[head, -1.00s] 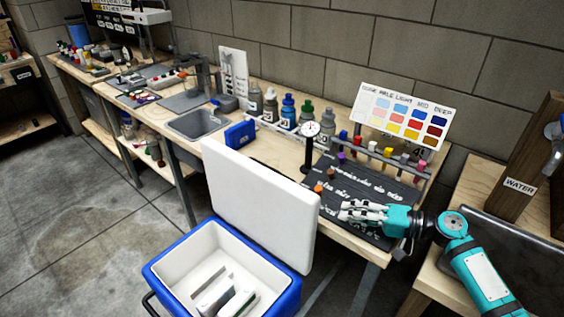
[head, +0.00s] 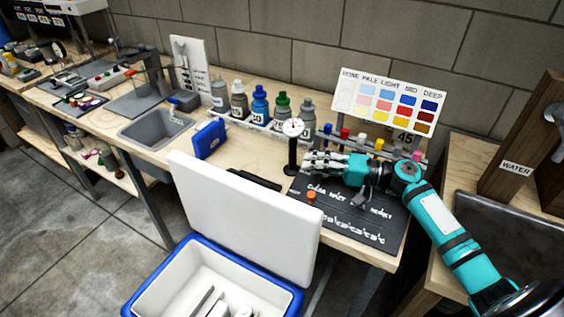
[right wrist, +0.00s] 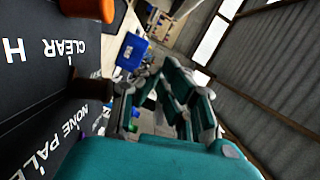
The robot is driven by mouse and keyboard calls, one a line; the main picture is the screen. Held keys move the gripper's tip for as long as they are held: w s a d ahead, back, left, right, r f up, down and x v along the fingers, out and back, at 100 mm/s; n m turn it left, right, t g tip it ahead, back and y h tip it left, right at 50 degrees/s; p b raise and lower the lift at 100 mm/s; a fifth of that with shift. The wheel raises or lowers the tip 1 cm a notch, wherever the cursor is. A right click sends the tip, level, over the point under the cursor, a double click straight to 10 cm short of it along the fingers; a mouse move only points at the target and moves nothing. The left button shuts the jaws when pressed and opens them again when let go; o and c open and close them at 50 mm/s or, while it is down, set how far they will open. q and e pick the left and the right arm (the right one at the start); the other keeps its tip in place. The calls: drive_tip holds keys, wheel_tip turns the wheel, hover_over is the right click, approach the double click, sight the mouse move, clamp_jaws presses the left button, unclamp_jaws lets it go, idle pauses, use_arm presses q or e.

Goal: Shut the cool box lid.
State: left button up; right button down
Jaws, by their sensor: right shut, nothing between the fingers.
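The cool box (head: 142,300) is blue with a white inside and stands at the bottom of the head view, cut off by the frame's lower edge. Its white lid (head: 240,215) stands up, open, along the side towards the workbench. Several pale items lie inside the box. My right gripper (head: 312,162) is shut and empty. It is above the black mat on the bench, behind and above the lid's right end, close to the dial gauge and apart from the lid. It also fills the middle of the right wrist view (right wrist: 150,85). My left gripper is not in view.
An orange-topped peg (head: 311,196) sits on the black mat (head: 350,222). Bottles (head: 261,102), a colour chart (head: 390,103) and a blue box (head: 209,138) are further back. Floor left of the cool box is clear.

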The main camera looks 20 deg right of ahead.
drive_tip(key=w+a+p, duration=0.1)
drive_tip(key=a, duration=0.2)
drive_tip(key=w+a+p, duration=0.1)
drive_tip(key=a, duration=0.3)
drive_tip(key=w+a+f+p, duration=0.1)
drive_tip(key=a+p, duration=0.1)
drive_tip(key=a, duration=0.1)
drive_tip(key=shift+w+a, duration=0.1)
drive_tip(key=shift+a, duration=0.05)
drive_tip(key=shift+a+f, duration=0.1)
drive_tip(key=shift+a, duration=0.1)
